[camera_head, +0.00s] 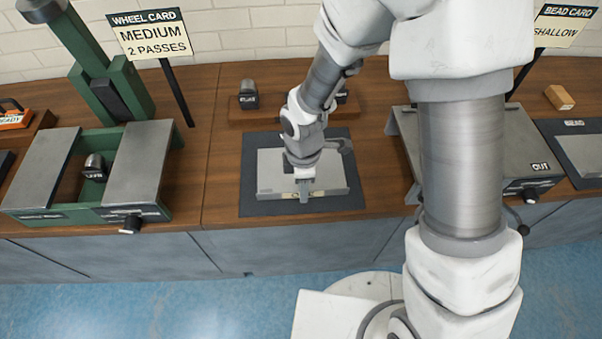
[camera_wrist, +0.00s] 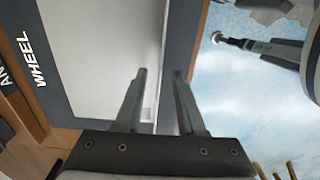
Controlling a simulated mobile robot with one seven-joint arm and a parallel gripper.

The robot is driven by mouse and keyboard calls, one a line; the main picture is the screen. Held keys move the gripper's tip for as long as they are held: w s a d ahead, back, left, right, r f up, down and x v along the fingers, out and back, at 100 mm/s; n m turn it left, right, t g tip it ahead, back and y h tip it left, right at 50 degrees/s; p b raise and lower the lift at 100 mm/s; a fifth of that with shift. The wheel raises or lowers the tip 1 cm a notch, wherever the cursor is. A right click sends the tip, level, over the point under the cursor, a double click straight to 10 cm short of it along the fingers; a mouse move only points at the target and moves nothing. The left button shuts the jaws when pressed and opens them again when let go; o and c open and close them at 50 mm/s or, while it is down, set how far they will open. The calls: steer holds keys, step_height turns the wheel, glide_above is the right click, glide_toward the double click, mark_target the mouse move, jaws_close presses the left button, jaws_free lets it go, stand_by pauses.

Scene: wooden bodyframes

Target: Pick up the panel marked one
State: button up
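A flat grey metal panel (camera_head: 270,172) lies on a dark mat (camera_head: 250,201) in the middle of the wooden counter. A small pale label shows on its front edge, partly hidden by my gripper, and I cannot read a number on it. My gripper (camera_head: 304,199) points down at the panel's front edge. In the wrist view the panel (camera_wrist: 105,45) is on the left, and my gripper's (camera_wrist: 160,72) two fingers stand apart, one on each side of the panel's edge in the picture. I cannot tell whether they touch it.
A green-framed machine (camera_head: 75,205) stands at left. A second grey machine (camera_head: 515,150) is at right, partly behind my arm. A wooden block strip (camera_head: 250,115) with dark knobs lies behind the mat. Sign cards (camera_head: 150,35) stand at the back. Bare counter lies left of the mat.

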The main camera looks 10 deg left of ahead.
steer(key=shift+f, duration=0.15)
jaws_close()
stand_by(1.4)
